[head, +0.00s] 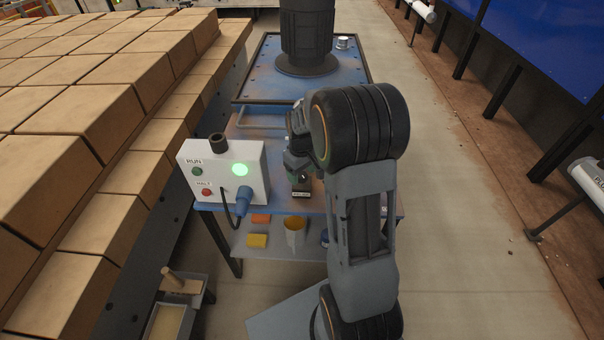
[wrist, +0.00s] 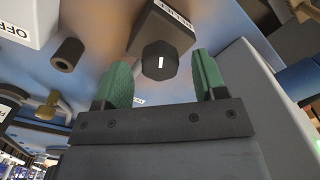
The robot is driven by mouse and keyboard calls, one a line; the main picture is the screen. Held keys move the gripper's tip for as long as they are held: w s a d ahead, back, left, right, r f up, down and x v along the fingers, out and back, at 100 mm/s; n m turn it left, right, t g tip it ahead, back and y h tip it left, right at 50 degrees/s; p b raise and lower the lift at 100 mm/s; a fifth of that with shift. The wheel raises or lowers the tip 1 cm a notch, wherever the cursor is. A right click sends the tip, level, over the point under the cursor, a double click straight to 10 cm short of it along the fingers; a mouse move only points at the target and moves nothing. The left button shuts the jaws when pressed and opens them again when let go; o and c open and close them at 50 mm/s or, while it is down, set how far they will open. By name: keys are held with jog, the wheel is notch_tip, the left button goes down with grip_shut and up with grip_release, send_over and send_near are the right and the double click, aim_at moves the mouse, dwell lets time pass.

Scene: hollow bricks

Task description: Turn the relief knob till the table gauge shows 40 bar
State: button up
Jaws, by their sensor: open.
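In the wrist view the relief knob (wrist: 160,60) is a dark faceted knob with a white mark. It sits on a black block (wrist: 165,24) with a partly readable white label. My gripper (wrist: 163,66) is open, its green fingers on either side of the knob with gaps to it; I cannot tell whether they reach its depth. In the head view my gripper (head: 299,160) is over the blue table (head: 262,205), just behind a small black labelled block (head: 302,186). The knob is hidden there by my arm. No gauge face is readable in either view.
A white box (head: 250,160) with RUN and HALT buttons, a lit green lamp and a blue plug stands left of my gripper. Stacked bricks (head: 110,110) fill the left. A brass fitting (wrist: 48,104) shows in the wrist view.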

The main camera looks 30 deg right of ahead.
jog(key=shift+f, duration=0.25)
jog(key=shift+c, duration=0.2)
jog(key=c, duration=0.9)
